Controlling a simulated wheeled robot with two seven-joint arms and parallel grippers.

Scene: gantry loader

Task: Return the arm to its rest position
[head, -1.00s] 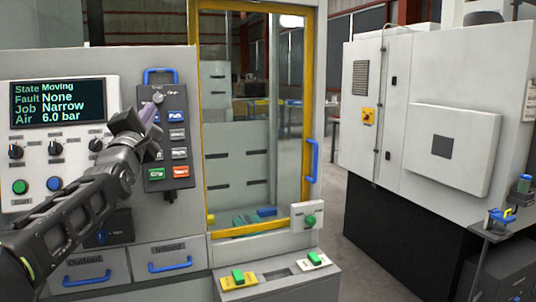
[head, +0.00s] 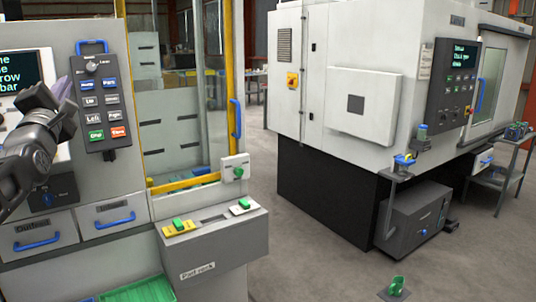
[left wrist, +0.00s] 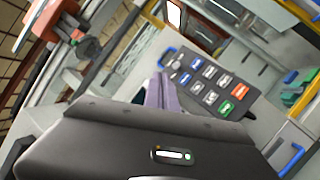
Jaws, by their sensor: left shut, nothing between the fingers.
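My left gripper (head: 64,92) is at the left of the head view, in front of the machine's control panel and just left of the button pendant (head: 102,105). Its fingers are shut with nothing between them. The left wrist view shows the shut purple-grey fingers (left wrist: 160,92) beyond the dark wrist body, with the pendant (left wrist: 212,85) behind them. Whether the fingers touch anything is hard to tell, but a gap seems to show. My right gripper is in neither view.
Below the pendant are two drawers with blue handles (head: 115,220). A glazed door with a yellow frame (head: 232,80) stands right of it. A ledge with green buttons (head: 215,232) juts out in front.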

